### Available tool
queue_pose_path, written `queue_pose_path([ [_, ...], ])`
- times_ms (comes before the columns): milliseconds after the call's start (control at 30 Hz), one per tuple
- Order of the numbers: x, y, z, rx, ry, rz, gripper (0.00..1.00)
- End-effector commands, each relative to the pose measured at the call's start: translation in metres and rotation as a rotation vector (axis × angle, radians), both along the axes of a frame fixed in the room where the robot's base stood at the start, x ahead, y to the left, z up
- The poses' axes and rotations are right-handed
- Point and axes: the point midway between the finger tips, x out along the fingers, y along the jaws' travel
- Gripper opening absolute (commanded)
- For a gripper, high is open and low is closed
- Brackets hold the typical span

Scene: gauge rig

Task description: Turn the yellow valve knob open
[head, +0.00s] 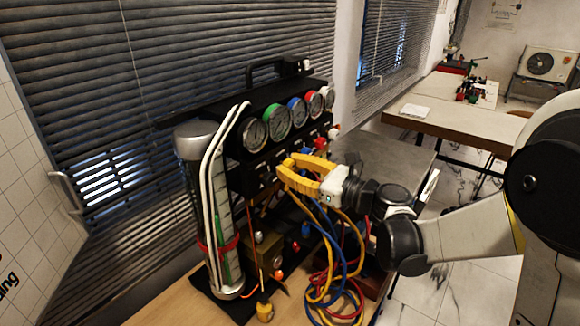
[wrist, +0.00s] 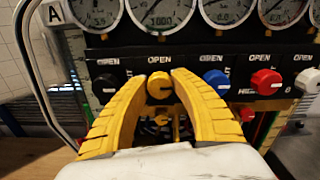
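The yellow valve knob (wrist: 160,86) sits on a dark panel under an OPEN label in the wrist view. A dark mark on its face points to the right. My gripper's yellow fingers (wrist: 159,82) stand close on both sides of it, with the knob between the tips. The fingers are apart, but whether they press on the knob cannot be made out. In the head view my gripper (head: 284,164) is at the panel's front, and its fingers hide the yellow knob.
A blue knob (wrist: 217,80), a red knob (wrist: 266,81) and a white knob (wrist: 308,79) are to the right. A black knob (wrist: 105,85) is on the left. Round gauges (head: 276,121) stand above. A cylinder (head: 203,205) is at left, and looped hoses (head: 335,265) hang below.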

Motion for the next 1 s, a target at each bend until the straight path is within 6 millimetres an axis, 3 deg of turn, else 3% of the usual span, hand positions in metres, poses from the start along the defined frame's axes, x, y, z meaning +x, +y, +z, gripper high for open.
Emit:
queue_pose_path([
  [33,-0.0001,-0.0001,0.0000,0.000,0.000,0.000,0.11],
  [67,-0.0001,-0.0001,0.0000,0.000,0.000,0.000,0.01],
  [100,-0.0001,0.0000,0.0000,0.000,0.000,0.000,0.00],
  [567,0.0001,-0.0001,-0.0006,-0.058,-0.074,0.001,0.00],
  [1000,-0.0002,0.0000,-0.0008,-0.288,-0.370,0.000,0.00],
])
